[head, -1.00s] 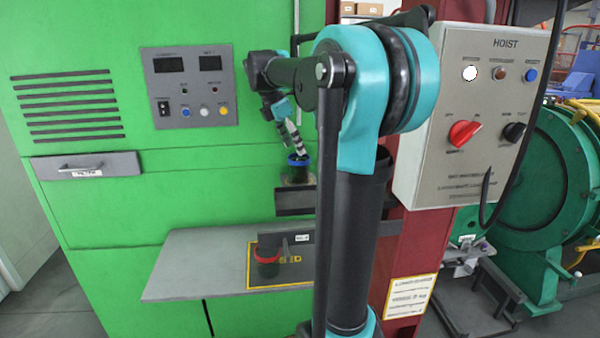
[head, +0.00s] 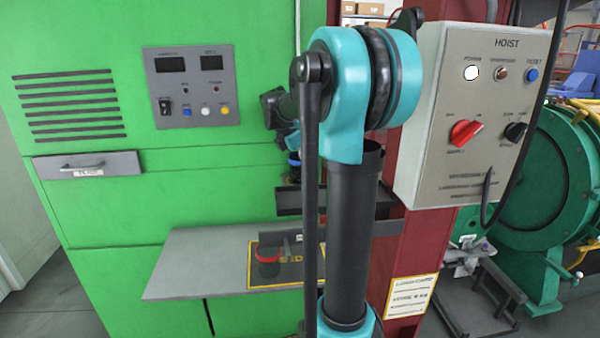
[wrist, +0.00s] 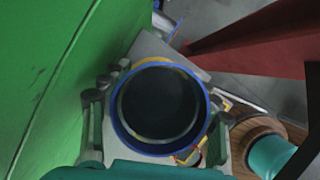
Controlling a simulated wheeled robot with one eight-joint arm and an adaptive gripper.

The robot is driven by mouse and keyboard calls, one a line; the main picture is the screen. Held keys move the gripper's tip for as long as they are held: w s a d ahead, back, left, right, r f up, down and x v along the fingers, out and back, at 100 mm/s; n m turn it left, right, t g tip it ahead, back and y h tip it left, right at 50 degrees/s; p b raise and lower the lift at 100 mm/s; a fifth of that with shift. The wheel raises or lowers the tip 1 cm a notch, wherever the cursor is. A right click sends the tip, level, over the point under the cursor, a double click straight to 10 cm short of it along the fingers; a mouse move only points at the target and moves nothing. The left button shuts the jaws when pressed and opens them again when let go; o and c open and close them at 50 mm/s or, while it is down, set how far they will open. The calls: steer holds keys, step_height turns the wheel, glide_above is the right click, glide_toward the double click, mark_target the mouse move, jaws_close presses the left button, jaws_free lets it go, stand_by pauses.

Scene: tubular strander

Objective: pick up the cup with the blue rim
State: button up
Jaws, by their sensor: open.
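The cup with the blue rim (wrist: 158,108) fills the middle of the wrist view, seen from above into its dark, round opening. In the head view the blue-rimmed cup (head: 294,160) shows partly at the small dark shelf on the green cabinet, beside my arm. My gripper (wrist: 157,122) is open, with one finger to the left of the cup and one to the right. Contact with the wall cannot be made out. In the head view my arm hides most of the gripper. A red-rimmed cup (head: 267,256) stands below on the grey table.
The dark shelf (head: 289,201) juts from the green cabinet (head: 110,210) above the grey table (head: 190,265). The hoist control box (head: 480,130) hangs on a red post to the right. The table's left part is clear.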

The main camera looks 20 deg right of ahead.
steer(key=c, duration=1)
steer(key=shift+c, duration=0.2)
steer(key=shift+r, duration=0.1)
